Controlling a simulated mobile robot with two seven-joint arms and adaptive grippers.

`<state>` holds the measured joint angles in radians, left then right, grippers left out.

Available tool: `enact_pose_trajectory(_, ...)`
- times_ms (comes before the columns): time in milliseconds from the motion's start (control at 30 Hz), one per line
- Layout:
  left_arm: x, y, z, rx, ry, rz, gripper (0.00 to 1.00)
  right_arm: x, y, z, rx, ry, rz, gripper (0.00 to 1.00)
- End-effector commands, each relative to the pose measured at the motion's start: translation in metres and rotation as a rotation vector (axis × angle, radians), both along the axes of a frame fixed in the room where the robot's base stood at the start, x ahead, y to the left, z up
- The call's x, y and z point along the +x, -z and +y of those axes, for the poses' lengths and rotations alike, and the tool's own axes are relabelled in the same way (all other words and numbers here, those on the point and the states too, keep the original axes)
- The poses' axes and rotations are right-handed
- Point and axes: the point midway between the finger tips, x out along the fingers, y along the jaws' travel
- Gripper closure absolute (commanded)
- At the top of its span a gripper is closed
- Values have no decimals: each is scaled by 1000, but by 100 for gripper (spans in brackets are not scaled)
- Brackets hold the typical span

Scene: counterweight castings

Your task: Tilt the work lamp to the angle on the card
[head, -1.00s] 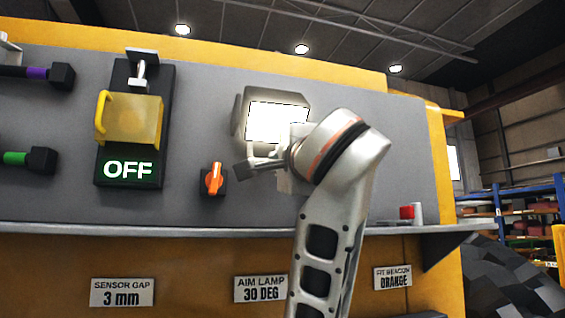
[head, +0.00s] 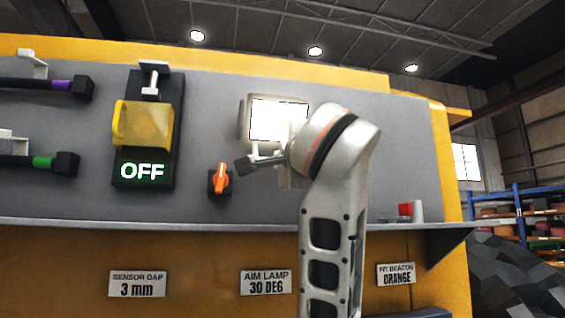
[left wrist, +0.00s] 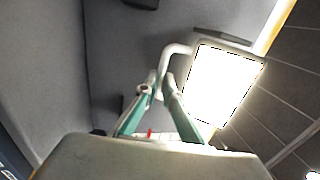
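The work lamp (head: 279,121), with a bright white face and a pale housing, is mounted on the grey panel. My left gripper (head: 258,160) is at its lower edge, partly hidden by my own wrist. In the left wrist view the glowing lamp (left wrist: 222,86) is at upper right, and a pale bent handle (left wrist: 172,54) runs from it down between the fingertips. The left gripper's teal fingers (left wrist: 162,88) converge and appear closed on that handle. The card (head: 266,282) below the shelf reads "AIM LAMP 30 DEG". My right gripper is not in view.
Left of the lamp are an orange knob (head: 220,179) and a yellow-handled switch (head: 143,124) above an "OFF" display. A narrow shelf edge (head: 150,223) runs below, with a red piece (head: 405,209) at right. Other cards read "3 mm" (head: 137,284) and "ORANGE" (head: 395,274).

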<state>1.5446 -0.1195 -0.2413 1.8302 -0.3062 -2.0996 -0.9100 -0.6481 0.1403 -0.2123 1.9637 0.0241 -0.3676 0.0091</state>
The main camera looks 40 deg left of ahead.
Motion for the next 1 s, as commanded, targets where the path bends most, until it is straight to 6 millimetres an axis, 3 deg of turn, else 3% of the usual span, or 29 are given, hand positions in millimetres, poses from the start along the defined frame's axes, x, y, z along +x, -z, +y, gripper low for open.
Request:
enact_pose_trajectory(33, -3, -8, -3, 9, 11, -19, 85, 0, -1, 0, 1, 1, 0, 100)
enact_pose_trajectory(367, -4, -5, -6, 6, 9, -16, 85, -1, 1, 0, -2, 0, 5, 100)
enact_pose_trajectory(1000, -71, 17, -84, 5, 8, -13, 85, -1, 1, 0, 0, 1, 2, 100)
